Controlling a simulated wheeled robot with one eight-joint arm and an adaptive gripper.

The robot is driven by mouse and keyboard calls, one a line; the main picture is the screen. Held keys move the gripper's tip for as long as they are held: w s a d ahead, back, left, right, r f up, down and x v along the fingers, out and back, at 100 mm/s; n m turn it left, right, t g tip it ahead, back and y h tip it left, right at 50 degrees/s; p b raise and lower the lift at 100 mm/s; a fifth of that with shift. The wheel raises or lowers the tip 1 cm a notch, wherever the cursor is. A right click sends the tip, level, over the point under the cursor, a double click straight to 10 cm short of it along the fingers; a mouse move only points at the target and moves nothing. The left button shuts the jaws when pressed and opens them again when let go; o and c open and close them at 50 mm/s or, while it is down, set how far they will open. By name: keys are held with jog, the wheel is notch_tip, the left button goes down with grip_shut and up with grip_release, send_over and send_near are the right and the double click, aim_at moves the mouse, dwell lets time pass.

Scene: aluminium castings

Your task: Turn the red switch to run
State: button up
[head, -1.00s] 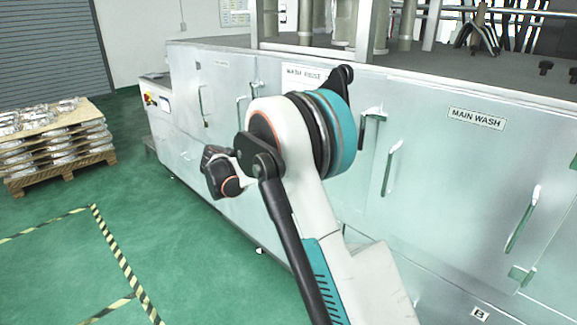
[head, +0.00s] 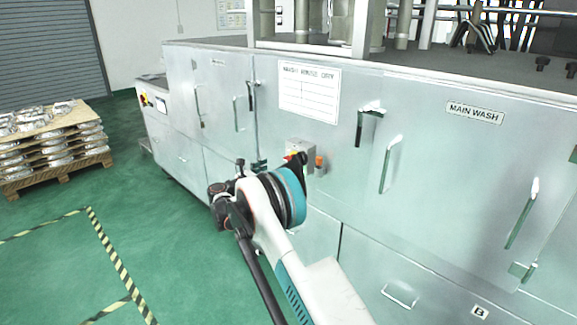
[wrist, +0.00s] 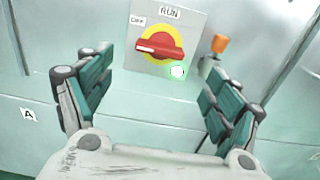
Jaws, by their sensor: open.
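In the wrist view the red switch (wrist: 160,46) has a long handle on a yellow round plate, mounted on a grey panel (wrist: 193,25). The handle lies nearly level, its white-marked end at the left, by the OFF label (wrist: 138,20). The RUN label (wrist: 170,12) is above the plate. My gripper (wrist: 153,78) is open and empty, one teal-padded finger at each side, with the switch ahead and apart from it. In the head view the switch box (head: 300,150) shows partly behind my arm; my gripper cannot be made out there.
An orange-topped part (wrist: 219,44) stands right of the panel, near the right finger. Door handles (head: 390,163) stick out from the metal washer front. A loaded pallet (head: 60,165) stands far left; the green floor between is clear.

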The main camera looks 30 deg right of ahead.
aim_at(289, 162)
jog(key=b+x, duration=0.2)
jog(key=x, duration=0.6)
jog(key=shift+w+d, duration=0.1)
jog(key=shift+d, duration=0.2)
jog(key=shift+c, duration=0.5)
jog(key=c, duration=1)
